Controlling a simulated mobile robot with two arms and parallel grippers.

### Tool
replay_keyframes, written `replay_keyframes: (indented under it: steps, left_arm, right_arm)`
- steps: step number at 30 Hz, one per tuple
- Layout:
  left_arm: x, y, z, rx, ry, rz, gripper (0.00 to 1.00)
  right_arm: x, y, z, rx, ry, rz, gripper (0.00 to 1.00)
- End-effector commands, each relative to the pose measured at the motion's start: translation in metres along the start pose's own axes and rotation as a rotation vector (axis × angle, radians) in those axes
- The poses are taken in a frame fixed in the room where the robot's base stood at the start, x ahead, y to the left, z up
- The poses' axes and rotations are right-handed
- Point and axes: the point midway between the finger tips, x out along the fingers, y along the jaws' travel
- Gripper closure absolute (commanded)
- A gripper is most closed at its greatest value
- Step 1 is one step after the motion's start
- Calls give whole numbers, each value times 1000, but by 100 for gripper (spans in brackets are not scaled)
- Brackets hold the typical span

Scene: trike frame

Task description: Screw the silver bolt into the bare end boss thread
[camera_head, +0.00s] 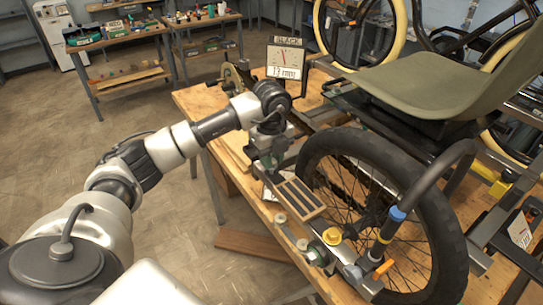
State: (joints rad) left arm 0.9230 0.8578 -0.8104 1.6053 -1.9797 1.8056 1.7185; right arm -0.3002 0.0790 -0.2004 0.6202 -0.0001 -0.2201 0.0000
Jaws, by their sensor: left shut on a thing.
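My left gripper (270,160) reaches down over the wooden bench, beside the near wheel's left side. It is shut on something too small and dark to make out. The silver bolt cannot be made out in this view; the gripper hides part of the spot under it. The bare end boss cannot be told apart with certainty among the metal parts by the wheel. My right gripper is not in view.
The floor (190,220) at left is open.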

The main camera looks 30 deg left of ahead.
Motion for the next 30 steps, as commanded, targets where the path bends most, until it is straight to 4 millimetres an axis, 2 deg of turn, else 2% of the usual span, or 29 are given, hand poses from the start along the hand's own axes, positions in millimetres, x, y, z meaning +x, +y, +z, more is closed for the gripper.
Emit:
replay_keyframes:
  steps: [18, 19, 24, 30]
  left_arm:
    - [16, 0, 0, 0, 0, 0, 100]
    - [16, 0, 0, 0, 0, -1, 72]
    - [15, 0, 0, 0, 0, -1, 46]
    - [15, 0, 0, 0, 0, 0, 45]
  right_arm:
    - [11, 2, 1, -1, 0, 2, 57]
    - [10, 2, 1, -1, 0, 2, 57]
    - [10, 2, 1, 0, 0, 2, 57]
    - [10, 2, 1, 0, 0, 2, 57]
